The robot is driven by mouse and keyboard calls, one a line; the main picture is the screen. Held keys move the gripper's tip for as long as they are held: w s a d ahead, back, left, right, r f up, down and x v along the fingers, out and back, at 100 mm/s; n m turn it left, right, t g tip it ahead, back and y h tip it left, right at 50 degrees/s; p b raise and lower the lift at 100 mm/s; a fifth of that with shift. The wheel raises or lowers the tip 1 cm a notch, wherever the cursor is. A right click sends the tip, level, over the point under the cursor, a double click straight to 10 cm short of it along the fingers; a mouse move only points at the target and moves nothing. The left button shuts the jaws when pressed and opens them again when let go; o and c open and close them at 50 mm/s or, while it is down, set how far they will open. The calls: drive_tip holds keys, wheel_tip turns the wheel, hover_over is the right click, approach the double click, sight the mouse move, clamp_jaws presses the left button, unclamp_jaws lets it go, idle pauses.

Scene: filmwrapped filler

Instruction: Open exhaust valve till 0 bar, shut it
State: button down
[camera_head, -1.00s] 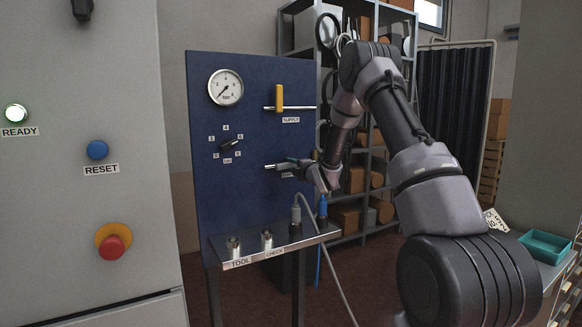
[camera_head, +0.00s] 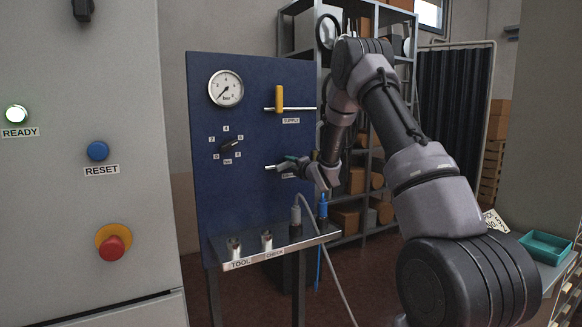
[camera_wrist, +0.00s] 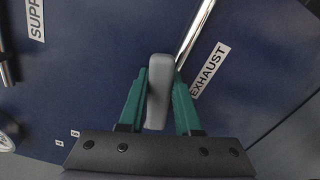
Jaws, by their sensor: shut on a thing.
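The exhaust valve's grey handle (camera_wrist: 158,95) is between the teal fingers of my gripper (camera_wrist: 161,78) in the wrist view, and the fingers are shut on it. The handle lies at a slant to its bright pipe (camera_wrist: 195,32), beside the EXHAUST label (camera_wrist: 210,70). In the head view my gripper (camera_head: 292,159) is at the exhaust pipe (camera_head: 270,168) on the blue panel, and hides the handle. The pressure gauge (camera_head: 226,88) has its needle pointing to the lower left; its exact reading is too small to tell.
The yellow supply handle (camera_head: 279,97) stands upright across its pipe, above my gripper. A black selector knob (camera_head: 230,143) is left of it. A steel shelf (camera_head: 250,250) with sockets and hose plugs juts out below. A grey cabinet (camera_head: 60,220) stands at the left.

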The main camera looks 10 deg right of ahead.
sight(275, 154)
drive_tip(key=n, duration=0.2)
drive_tip(key=r+n, duration=0.1)
drive_tip(key=shift+s+a+r+n, duration=0.1)
drive_tip(key=shift+a+r+n, duration=0.1)
drive_tip(key=shift+a+n, duration=0.2)
drive_tip(key=n, duration=0.1)
drive_tip(key=a+r+n, duration=0.1)
drive_tip(key=n, duration=0.1)
drive_tip(key=shift+s+n, duration=0.2)
drive_tip(key=shift+n, duration=0.1)
drive_tip(key=n, duration=0.1)
drive_tip(key=a+n, duration=0.1)
drive_tip(key=n, duration=0.1)
drive_tip(key=shift+s+a+r+n, duration=0.2)
drive_tip(key=shift+r+n, duration=0.1)
drive_tip(key=shift+r, duration=0.1)
drive_tip(key=shift+s+a+r+n, duration=0.15)
drive_tip(key=shift+a+n, duration=0.2)
drive_tip(key=shift+n, duration=0.55)
drive_tip(key=shift+s+a+n, duration=0.1)
drive_tip(key=shift+a+n, duration=0.2)
drive_tip(key=shift+n, duration=0.6)
drive_tip(key=c, duration=0.6)
unclamp_jaws()
drive_tip(key=shift+s, duration=0.1)
drive_tip(key=v, duration=1)
drive_tip(key=shift+s, duration=0.3)
